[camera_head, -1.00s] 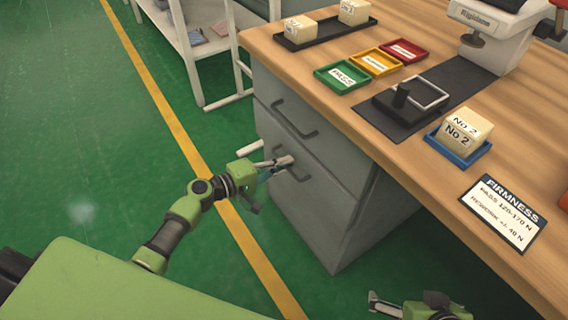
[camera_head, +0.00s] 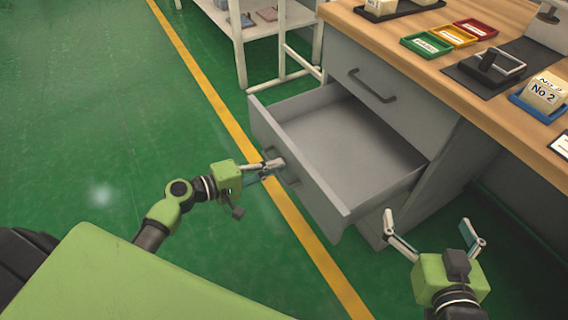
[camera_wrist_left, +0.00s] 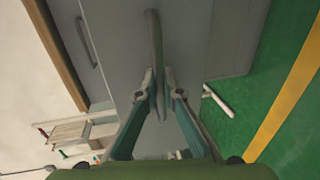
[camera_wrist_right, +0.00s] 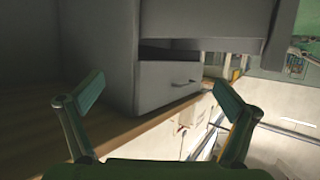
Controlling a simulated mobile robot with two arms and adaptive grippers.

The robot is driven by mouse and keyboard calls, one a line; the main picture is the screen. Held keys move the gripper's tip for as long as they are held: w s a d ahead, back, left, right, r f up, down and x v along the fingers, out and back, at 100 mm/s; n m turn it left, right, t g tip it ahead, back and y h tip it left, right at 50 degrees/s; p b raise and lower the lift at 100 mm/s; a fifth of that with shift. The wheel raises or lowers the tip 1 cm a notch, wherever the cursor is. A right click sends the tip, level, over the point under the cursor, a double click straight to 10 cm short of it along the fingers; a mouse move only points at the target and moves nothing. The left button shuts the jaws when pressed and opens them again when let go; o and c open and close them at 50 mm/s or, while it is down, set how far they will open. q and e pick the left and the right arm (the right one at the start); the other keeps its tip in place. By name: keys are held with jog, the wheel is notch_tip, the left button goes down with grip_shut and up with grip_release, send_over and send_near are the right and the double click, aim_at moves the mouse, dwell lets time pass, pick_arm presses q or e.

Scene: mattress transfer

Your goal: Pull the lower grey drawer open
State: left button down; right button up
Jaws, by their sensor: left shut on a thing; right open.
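The lower grey drawer (camera_head: 345,150) stands well out from the grey cabinet under the wooden desk, and its inside looks empty. My left gripper (camera_head: 277,168) is shut on the drawer's handle (camera_head: 290,176) at its front. In the left wrist view the fingers close around the bar handle (camera_wrist_left: 154,45). The upper drawer (camera_head: 372,85) is closed, with its own dark handle. My right gripper (camera_head: 436,228) is open and empty, beside the lower drawer's right front corner. In the right wrist view both fingers (camera_wrist_right: 158,100) are spread wide apart.
The wooden desk (camera_head: 415,70) carries a green tray (camera_head: 426,45), yellow and red trays, and a No 2 block (camera_head: 541,95) on a blue tray. A white rack (camera_head: 283,30) stands behind. Green floor with a yellow line is free at left.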

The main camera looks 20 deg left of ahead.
pick_arm(q)
jog(key=shift+f+v, duration=0.2)
jog(key=shift+v, duration=0.85)
pick_arm(e)
jog(key=shift+w+a+r+t, duration=0.15)
jog(key=shift+r+t, duration=0.1)
jog(key=shift+r, duration=0.15)
jog(key=shift+w+a+r+t, duration=0.1)
jog(key=shift+r+t, duration=0.15)
jog(key=shift+r, duration=0.15)
pick_arm(q)
jog(key=shift+f, duration=0.1)
jog(key=c, duration=2.5)
grip_release()
jog(key=shift+s, duration=0.1)
jog(key=v, duration=1.2)
